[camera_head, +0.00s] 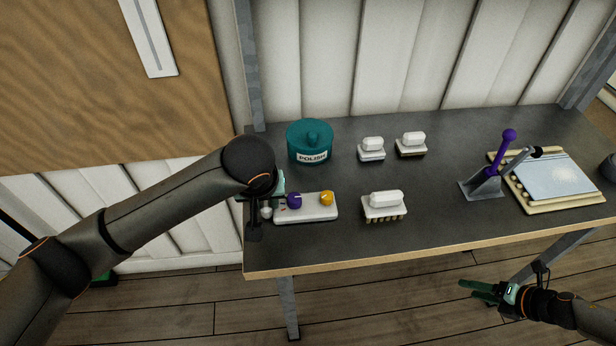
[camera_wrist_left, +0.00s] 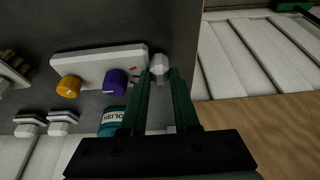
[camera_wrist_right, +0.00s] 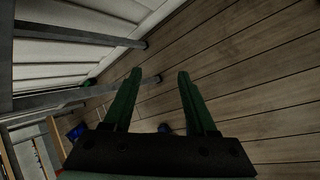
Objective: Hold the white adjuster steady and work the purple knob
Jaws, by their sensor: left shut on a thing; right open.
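A white block (camera_head: 306,212) lies at the left end of the dark table. It carries a purple knob (camera_head: 294,201) and a yellow knob (camera_head: 326,198). A small white faceted piece (camera_wrist_left: 159,64) sits at the block's end beside the purple knob; it also shows in the head view (camera_head: 266,213). My left gripper (camera_wrist_left: 161,72) is shut on this white piece, its fingers on both sides. The purple knob (camera_wrist_left: 116,82) is just beside the fingers, apart from them. My right gripper (camera_head: 480,291) is open and empty, over the floor in front of the table.
A teal polish tin (camera_head: 310,142) stands behind the block. Several white brushes (camera_head: 384,204) lie mid-table. A grey stand with a purple-balled lever (camera_head: 486,183) and a framed pale panel (camera_head: 553,180) are at the right. The table's front middle is clear.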

